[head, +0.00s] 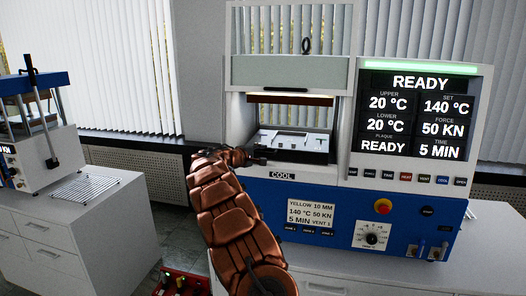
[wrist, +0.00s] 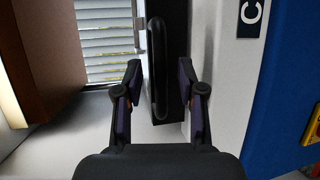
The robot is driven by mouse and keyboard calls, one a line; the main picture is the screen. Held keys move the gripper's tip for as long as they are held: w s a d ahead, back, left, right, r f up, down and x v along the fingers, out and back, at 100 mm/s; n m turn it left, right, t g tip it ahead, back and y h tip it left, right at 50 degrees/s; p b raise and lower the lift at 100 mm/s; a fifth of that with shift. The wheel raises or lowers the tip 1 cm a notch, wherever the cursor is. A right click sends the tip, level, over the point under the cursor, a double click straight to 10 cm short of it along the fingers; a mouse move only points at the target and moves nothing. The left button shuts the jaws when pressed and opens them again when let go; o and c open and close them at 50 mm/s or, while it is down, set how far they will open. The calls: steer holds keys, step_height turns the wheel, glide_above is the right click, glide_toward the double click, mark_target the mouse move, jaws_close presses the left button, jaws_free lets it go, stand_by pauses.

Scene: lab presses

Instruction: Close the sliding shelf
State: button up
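The sliding shelf (head: 318,158) is in the opening of the white and blue press, under the brown upper plate (head: 290,99). It has a dark front and a pale tray-like top, and seems to stick out a little. My gripper (head: 260,155) is at the left end of the shelf's front. In the wrist view my gripper (wrist: 159,80) is open, with one finger on each side of the dark shelf front and its black handle bar (wrist: 158,70). Whether the fingers touch it I cannot tell. My arm hides the press's lower left side in the head view.
The press's display (head: 419,115) reads READY, with buttons below it and a red knob (head: 383,206) on the blue panel. A second press (head: 38,130) stands on a counter at left with a wire rack (head: 85,188). A red crate (head: 180,284) is on the floor.

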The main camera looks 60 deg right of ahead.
steer(key=shift+d+f, duration=0.15)
steer(key=shift+d, duration=0.65)
jaws_close()
